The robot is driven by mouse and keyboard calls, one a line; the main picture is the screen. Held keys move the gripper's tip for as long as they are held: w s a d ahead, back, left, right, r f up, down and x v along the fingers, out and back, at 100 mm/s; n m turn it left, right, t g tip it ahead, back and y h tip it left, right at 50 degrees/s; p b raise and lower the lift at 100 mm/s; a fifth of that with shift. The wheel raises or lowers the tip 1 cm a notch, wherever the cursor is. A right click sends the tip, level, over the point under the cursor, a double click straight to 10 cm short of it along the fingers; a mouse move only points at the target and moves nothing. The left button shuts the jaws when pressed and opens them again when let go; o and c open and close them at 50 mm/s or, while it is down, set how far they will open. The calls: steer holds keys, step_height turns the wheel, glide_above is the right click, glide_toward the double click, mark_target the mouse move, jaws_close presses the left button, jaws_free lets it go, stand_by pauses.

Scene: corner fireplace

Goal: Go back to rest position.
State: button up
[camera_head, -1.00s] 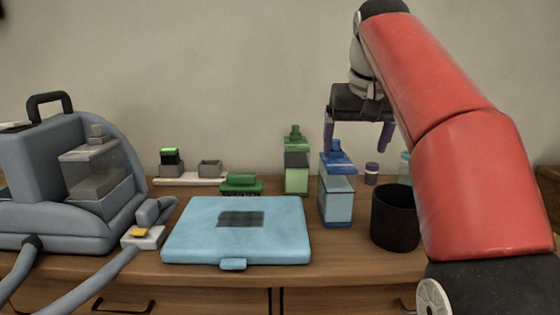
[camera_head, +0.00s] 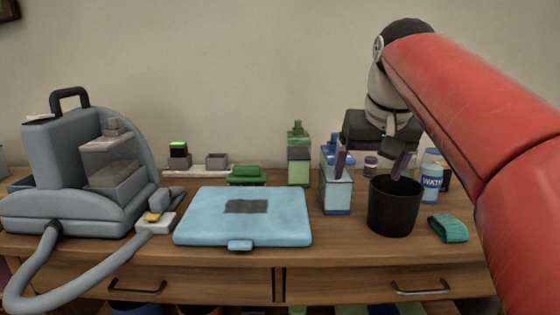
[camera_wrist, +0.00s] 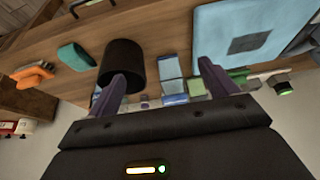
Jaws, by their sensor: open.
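My gripper (camera_head: 371,163) is at the right of the head view, over the sideboard, with its two purple fingers apart and nothing between them. The fingers also show in the wrist view (camera_wrist: 163,85). In the head view the left finger overlaps the top of the blue-capped bottle (camera_head: 336,195), and the right finger is just above the black cup (camera_head: 394,208). I cannot tell whether either finger touches them. My red arm reaches in from the right edge.
A light blue case (camera_head: 275,220) lies mid-sideboard (camera_head: 200,268). A grey machine with a hose (camera_head: 75,205) stands left. The wrist view shows an orange item (camera_wrist: 33,74).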

steer(key=s+f, duration=0.9)
steer(key=f, duration=0.3)
steer(key=s+f, duration=1)
steer(key=f, duration=0.2)
steer(key=shift+s+f+t, duration=0.2)
steer(key=shift+f+t, duration=0.1)
steer(key=shift+t, duration=0.1)
steer(key=shift+a, duration=0.1)
